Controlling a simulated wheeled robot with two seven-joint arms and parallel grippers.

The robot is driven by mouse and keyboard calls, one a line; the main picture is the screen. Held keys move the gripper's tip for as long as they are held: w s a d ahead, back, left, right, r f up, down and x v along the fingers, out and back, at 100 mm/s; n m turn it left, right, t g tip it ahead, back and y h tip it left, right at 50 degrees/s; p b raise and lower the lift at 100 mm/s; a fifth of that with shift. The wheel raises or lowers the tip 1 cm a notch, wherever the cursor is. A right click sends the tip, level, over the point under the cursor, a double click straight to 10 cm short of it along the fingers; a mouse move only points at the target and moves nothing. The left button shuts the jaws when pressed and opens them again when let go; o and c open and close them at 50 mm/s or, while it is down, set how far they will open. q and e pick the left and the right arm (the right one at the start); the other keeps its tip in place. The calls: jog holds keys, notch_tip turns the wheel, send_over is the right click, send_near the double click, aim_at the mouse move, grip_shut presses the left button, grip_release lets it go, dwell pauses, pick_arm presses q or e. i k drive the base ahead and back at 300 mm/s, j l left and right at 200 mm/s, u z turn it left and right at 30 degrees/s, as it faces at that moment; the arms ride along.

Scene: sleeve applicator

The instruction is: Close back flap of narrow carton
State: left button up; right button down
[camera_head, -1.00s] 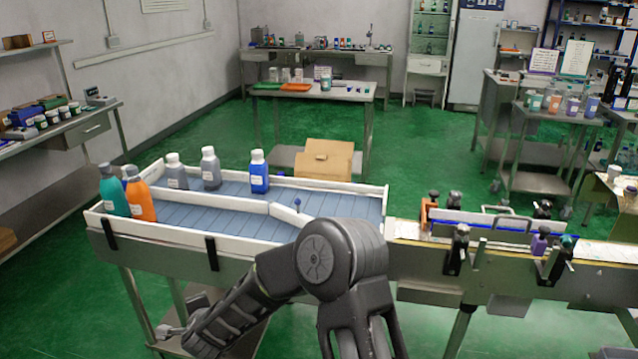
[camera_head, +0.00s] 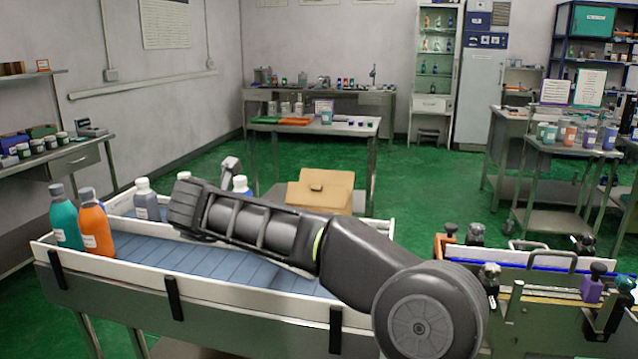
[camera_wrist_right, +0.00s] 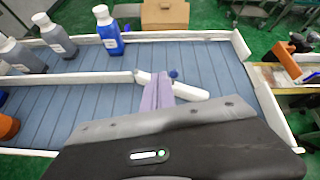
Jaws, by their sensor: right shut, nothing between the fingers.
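A brown carton (camera_head: 320,189) stands beyond the conveyor in the head view; it also shows at the top edge of the right wrist view (camera_wrist_right: 165,14). I cannot tell clearly how its flaps lie, and whether it is the narrow carton is unclear. My right gripper (camera_wrist_right: 158,88) shows pale fingers closed together, empty, over the blue conveyor near the white divider and a small blue knob. It is well apart from the carton. In the head view, one dark arm of mine crosses the conveyor and hides part of it. My left gripper is not seen.
The blue conveyor (camera_head: 200,262) has white side rails. Teal (camera_head: 66,222), orange (camera_head: 96,225) and grey (camera_head: 146,200) bottles stand at its left; a blue bottle (camera_wrist_right: 108,32) stands near the far rail. A fixture with clamps (camera_head: 530,265) is at right.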

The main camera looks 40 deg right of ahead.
aim_at(330, 197)
jog(key=i+l, duration=0.2)
jog(key=l, duration=0.2)
jog(key=i+l, duration=0.15)
jog(key=l, duration=0.25)
jog(key=i+l, duration=0.2)
jog(key=l, duration=0.2)
